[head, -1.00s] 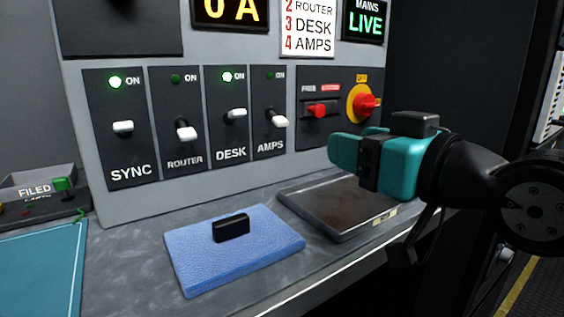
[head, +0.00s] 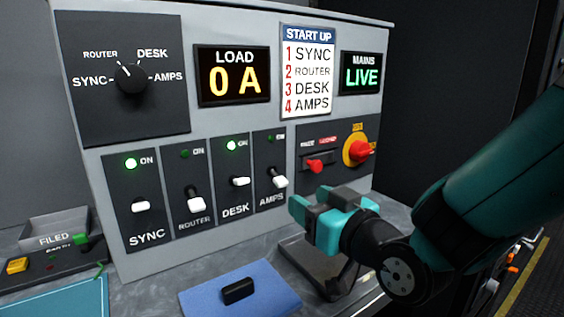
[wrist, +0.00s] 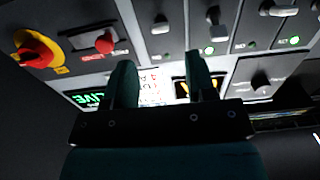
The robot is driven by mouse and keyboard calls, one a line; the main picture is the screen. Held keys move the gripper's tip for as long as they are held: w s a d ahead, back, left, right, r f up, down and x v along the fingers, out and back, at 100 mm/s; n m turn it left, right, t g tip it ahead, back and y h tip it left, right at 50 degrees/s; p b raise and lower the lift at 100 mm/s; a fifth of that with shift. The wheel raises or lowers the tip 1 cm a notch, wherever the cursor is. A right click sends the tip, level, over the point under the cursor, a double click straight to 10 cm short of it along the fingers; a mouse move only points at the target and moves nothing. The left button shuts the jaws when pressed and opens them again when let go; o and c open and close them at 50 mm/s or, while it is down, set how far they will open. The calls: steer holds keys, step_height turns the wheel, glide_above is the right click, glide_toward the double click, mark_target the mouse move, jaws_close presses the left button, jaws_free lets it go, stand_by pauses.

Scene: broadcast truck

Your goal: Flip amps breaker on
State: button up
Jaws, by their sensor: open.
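The AMPS breaker (head: 280,181) is the rightmost of the white-lever breakers on the grey panel, and its lever points down. Its lamp (head: 270,139) is dark. My gripper (head: 308,203) is open and empty, just right of and below the AMPS lever in the head view, apart from it. In the wrist view, which is upside down, both fingers of my gripper (wrist: 161,70) show with a gap between them. The AMPS lever (wrist: 161,24) shows there at the top, beyond the fingertips.
SYNC (head: 141,207) and DESK (head: 241,182) have lit lamps; ROUTER (head: 196,204) is down with a dark lamp. A red lever (head: 315,166) and a red-yellow rotary switch (head: 358,152) sit right of AMPS. The load display (head: 233,76) reads 0 A. A dark tray (head: 310,262) lies below my gripper.

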mark_target(285, 184)
steer(key=p+x, duration=0.1)
steer(key=x, duration=0.8)
steer(key=shift+w+p, duration=0.1)
steer(key=shift+p, duration=0.3)
steer(key=c, duration=0.9)
